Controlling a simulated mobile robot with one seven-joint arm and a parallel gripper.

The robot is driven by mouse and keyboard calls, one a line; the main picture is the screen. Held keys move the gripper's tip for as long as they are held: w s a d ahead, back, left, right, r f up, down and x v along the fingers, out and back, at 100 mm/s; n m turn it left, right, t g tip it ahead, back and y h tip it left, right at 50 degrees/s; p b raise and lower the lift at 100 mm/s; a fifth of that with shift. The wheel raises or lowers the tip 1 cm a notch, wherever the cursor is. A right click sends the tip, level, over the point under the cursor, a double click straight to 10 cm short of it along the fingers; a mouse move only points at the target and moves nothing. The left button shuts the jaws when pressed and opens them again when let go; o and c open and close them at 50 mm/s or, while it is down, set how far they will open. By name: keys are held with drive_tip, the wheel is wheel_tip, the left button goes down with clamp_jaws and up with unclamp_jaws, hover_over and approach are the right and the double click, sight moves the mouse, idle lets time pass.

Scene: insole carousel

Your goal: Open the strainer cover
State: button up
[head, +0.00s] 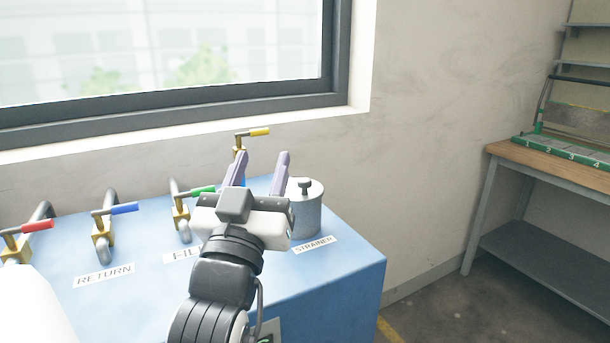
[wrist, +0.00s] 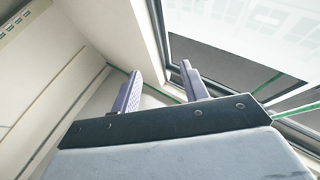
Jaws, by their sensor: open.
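The strainer (head: 306,214) is a grey metal cylinder at the right end of the blue bench, behind a label reading STRAINER (head: 315,244). Its cover (head: 300,190) is a light round lid with a dark knob (head: 305,185) on top, and it sits on the cylinder. My gripper (head: 260,170) is open and empty, with its two purple fingers apart, pointing up and away just left of the cover in the head view. The wrist view shows the fingers (wrist: 163,88) with nothing between them. My wrist hides part of the strainer's left side. The strainer is not seen in the wrist view.
Valves with red (head: 37,225), blue (head: 124,208), green (head: 202,190) and yellow (head: 259,132) handles stand on the blue bench (head: 345,265). A wall and window (head: 200,50) rise behind. A wooden-topped workbench (head: 560,165) stands at the right, with open floor between.

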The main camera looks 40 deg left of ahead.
sight(302, 183)
wheel_tip(302, 183, down, 8)
drive_tip(key=w+m+g+h, duration=0.2)
drive_tip(key=g+h, duration=0.2)
drive_tip(key=h, duration=0.1)
drive_tip(key=p+x, duration=0.3)
drive_tip(key=x, duration=0.1)
drive_tip(key=p+x, duration=0.4)
drive_tip(key=x, duration=0.1)
drive_tip(key=p+x, duration=0.4)
drive_tip(key=shift+w+d, duration=0.25)
drive_tip(key=shift+w, duration=0.2)
clamp_jaws()
